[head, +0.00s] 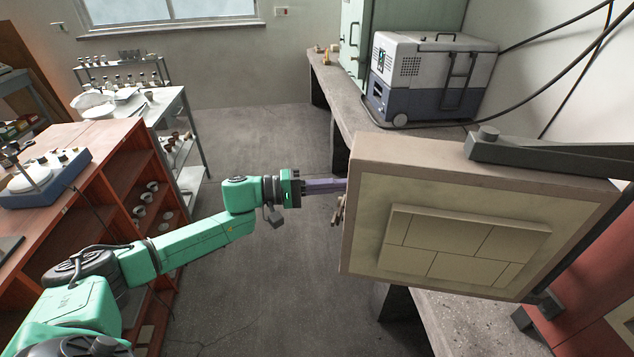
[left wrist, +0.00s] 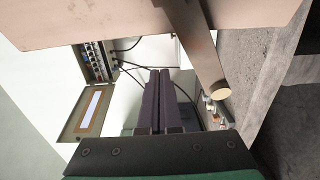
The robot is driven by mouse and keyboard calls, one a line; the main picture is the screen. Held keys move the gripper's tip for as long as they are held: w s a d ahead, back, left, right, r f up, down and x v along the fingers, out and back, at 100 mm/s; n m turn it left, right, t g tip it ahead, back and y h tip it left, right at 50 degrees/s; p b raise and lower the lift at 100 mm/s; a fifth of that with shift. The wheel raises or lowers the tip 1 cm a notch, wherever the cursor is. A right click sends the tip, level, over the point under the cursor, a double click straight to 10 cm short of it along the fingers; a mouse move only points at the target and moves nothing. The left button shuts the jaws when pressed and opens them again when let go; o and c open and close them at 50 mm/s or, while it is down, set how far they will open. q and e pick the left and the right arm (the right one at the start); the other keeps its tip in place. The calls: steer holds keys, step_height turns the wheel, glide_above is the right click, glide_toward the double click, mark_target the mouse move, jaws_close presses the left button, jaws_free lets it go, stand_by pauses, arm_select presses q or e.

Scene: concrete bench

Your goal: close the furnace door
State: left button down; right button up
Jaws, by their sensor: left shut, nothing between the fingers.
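The furnace door (head: 365,240) stands open at the right of the head view, its inner face with pale raised panels (head: 465,245) turned toward me. A dark hinge arm (head: 545,153) crosses its top right. The red furnace body (head: 600,270) is partly hidden behind the door. My left gripper (head: 343,186) is at the door's left edge, fingers shut and empty, tips reaching the edge. In the left wrist view the shut fingers (left wrist: 159,98) are below the pinkish door (left wrist: 110,22), beside the door handle (left wrist: 192,45). Whether they touch the door cannot be told. My right gripper is not in view.
A grey and blue cooler-like box (head: 430,75) stands on the concrete bench (head: 350,105) behind the door. A red shelf unit (head: 115,190) and a white table (head: 150,108) with glassware stand at the left. The floor (head: 270,150) between is clear.

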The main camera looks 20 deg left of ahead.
arm_select(q)
steer(key=s+d+p, duration=0.1)
steer(key=s+d, duration=0.1)
steer(key=s, duration=0.1)
steer(key=shift+d+p, duration=0.35)
steer(key=shift+p, duration=0.05)
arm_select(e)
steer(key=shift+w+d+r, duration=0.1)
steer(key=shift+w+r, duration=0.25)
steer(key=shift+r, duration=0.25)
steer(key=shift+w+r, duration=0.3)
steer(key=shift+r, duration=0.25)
arm_select(q)
steer(key=shift+r, duration=0.1)
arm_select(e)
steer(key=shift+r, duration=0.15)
